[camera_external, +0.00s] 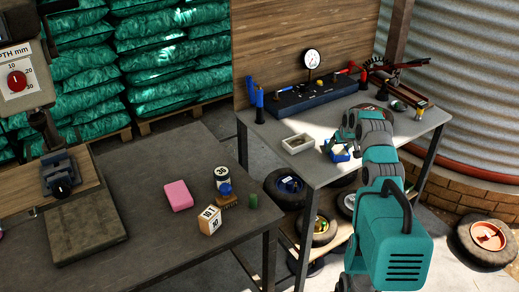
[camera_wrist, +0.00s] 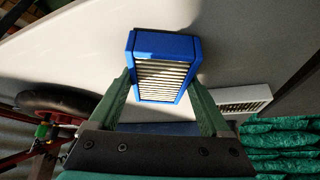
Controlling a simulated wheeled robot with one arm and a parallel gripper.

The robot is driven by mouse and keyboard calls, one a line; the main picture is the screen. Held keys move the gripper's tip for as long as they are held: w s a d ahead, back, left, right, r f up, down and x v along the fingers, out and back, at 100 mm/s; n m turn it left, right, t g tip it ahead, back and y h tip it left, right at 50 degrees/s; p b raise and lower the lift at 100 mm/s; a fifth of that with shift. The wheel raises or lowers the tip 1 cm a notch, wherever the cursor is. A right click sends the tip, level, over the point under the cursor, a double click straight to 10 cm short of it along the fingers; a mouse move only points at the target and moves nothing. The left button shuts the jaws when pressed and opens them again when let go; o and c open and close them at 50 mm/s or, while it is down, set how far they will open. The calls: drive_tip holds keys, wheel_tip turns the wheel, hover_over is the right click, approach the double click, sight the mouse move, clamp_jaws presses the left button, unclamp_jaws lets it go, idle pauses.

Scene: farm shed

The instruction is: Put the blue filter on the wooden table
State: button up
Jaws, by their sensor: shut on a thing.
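The blue filter (camera_external: 341,156) has a blue frame and pale pleats, which show clearly in the wrist view (camera_wrist: 163,74). My gripper (camera_external: 341,145) is shut on it, with one green finger on each side in the wrist view (camera_wrist: 161,88). The filter is at the front part of the right, light-topped table (camera_external: 270,128). I cannot tell whether it touches the top. A dark grey-brown table (camera_external: 120,185) stands at the left. Neither top is plainly wood.
A dark blue gauge rig (camera_external: 310,94) and a red-handled tool (camera_external: 400,88) stand behind.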

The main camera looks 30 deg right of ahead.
drive_tip(key=shift+f, duration=0.2)
drive_tip(key=o, duration=1.4)
drive_tip(key=shift+c, duration=0.2)
